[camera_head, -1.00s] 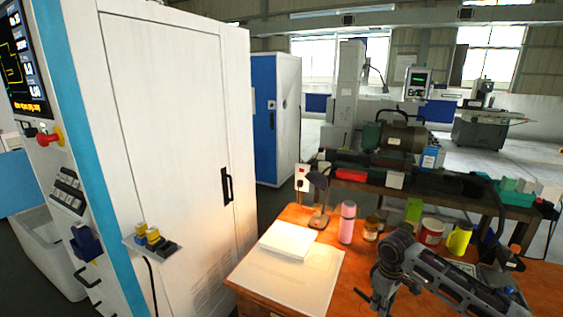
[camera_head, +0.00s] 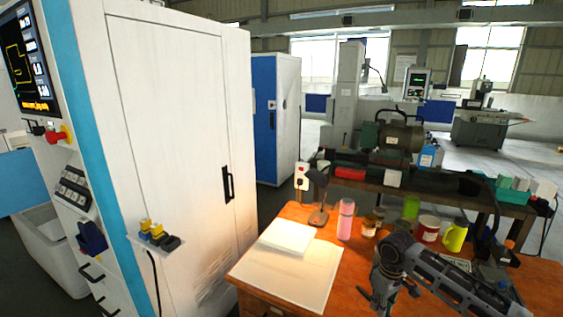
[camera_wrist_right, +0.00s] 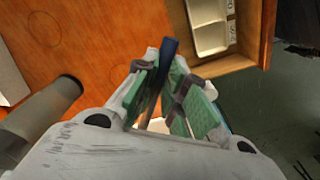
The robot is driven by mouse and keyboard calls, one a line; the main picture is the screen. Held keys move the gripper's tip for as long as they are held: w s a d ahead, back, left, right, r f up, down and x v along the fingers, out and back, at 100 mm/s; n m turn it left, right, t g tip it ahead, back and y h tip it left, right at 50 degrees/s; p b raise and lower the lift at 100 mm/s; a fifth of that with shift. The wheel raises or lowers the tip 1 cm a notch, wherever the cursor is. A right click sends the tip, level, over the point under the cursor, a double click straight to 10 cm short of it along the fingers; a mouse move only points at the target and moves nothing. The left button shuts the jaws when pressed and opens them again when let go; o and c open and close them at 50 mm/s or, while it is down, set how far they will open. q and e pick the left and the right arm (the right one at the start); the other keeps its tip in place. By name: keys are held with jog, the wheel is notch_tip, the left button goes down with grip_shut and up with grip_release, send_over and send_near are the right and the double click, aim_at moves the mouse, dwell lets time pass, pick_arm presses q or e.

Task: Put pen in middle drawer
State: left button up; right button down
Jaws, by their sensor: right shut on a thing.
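My right gripper (camera_wrist_right: 165,88) has green finger pads and is shut on a dark blue pen (camera_wrist_right: 169,50). The pen sticks out past the fingertips, and its lower part is hidden between the pads. An open wooden drawer (camera_wrist_right: 238,58) holding a white divided tray (camera_wrist_right: 208,38) lies at the upper right of the wrist view, beyond the fingers. I cannot tell which drawer it is. In the head view my right gripper (camera_head: 370,300) is low at the desk's front, and the pen is not clear there. My left gripper is not in view.
The wooden desk (camera_head: 455,262) carries a white pad (camera_head: 287,237), a pink bottle (camera_head: 346,219), jars, a red mug (camera_head: 428,229) and a yellow cup (camera_head: 455,235) along its back. A tall white machine cabinet (camera_head: 170,130) stands left of it. Dark floor shows beside the drawer.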

jog(key=m, duration=0.3)
jog(key=shift+r, duration=0.15)
jog(key=s+a+f+m, duration=0.1)
jog(key=s+a+m, duration=0.1)
jog(key=s+a, duration=0.4)
jog(key=shift+a+f+m, duration=0.3)
jog(key=shift+a+f, duration=0.1)
jog(key=shift+a, duration=0.65)
jog(key=shift+w, duration=0.1)
